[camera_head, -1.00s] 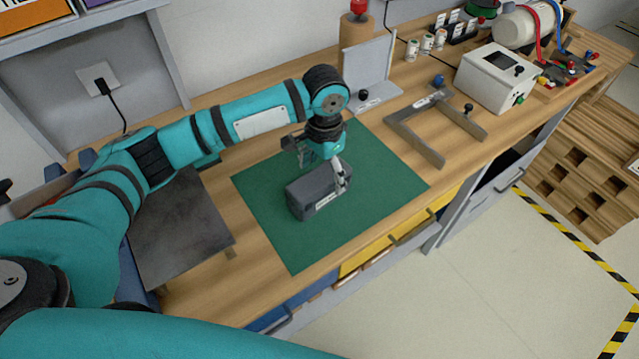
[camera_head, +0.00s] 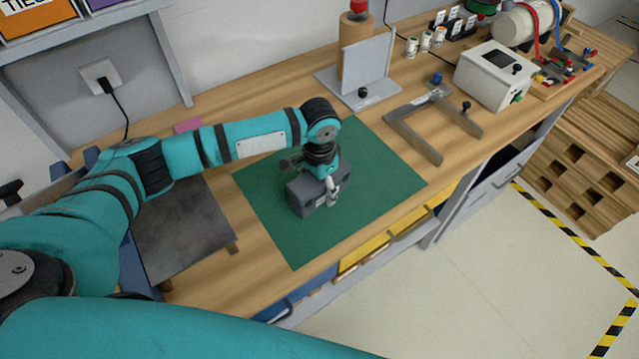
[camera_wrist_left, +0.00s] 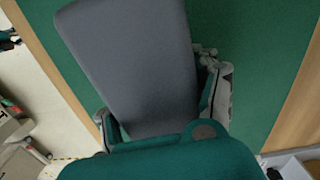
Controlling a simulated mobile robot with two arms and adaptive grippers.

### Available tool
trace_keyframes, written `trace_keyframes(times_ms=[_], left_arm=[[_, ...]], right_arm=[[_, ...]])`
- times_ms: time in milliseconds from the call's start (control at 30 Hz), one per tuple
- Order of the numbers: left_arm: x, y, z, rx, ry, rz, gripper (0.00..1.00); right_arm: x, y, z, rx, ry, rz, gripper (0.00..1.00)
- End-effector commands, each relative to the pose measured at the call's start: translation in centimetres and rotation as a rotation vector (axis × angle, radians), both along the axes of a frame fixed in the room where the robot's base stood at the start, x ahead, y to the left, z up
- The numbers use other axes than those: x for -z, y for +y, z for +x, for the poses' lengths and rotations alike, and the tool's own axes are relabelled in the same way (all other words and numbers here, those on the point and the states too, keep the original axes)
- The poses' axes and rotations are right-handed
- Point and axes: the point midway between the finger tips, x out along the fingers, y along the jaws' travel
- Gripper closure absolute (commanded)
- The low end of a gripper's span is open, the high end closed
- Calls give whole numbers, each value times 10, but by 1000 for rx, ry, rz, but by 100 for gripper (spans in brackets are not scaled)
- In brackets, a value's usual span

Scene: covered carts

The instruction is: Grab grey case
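The grey case (camera_head: 305,199) lies on a green mat (camera_head: 273,237) on the wooden workbench. My left gripper (camera_head: 322,182) is lowered over the case from above, with a finger visible at its right side. In the left wrist view, the case (camera_wrist_left: 140,60) fills the middle, its near end between the two fingers of the gripper (camera_wrist_left: 162,108). The case sits at a slant to the fingers. The fingers look spread around it, and firm contact on both sides cannot be made out. My right gripper is out of view.
A dark metal plate (camera_head: 184,230) lies left of the mat. A U-shaped metal bracket (camera_head: 418,140) and a white box device (camera_head: 495,76) stand to the right. A grey angle plate (camera_head: 367,70) stands behind. Yellow drawers (camera_head: 410,228) line the bench front.

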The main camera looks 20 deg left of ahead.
Motion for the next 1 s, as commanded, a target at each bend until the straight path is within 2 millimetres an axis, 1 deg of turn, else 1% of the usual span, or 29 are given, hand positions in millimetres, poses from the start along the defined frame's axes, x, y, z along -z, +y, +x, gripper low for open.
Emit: trace_keyframes(times_ms=[33, 67, 433, 767, 867, 1000], left_arm=[[0, 0, 0, 0, 0, 0, 45], [0, 0, 0, 0, 0, 0, 49], [0, 0, 0, 0, 0, 0, 97], [-4, 0, 1, 0, -3, -1, 98], [-10, -1, 1, 1, -3, -2, 98], [-27, -1, 2, 1, -5, -3, 98]], right_arm=[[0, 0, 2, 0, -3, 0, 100], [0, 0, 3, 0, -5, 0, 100], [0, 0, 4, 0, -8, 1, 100], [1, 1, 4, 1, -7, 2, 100], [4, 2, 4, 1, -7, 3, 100], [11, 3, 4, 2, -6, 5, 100]])
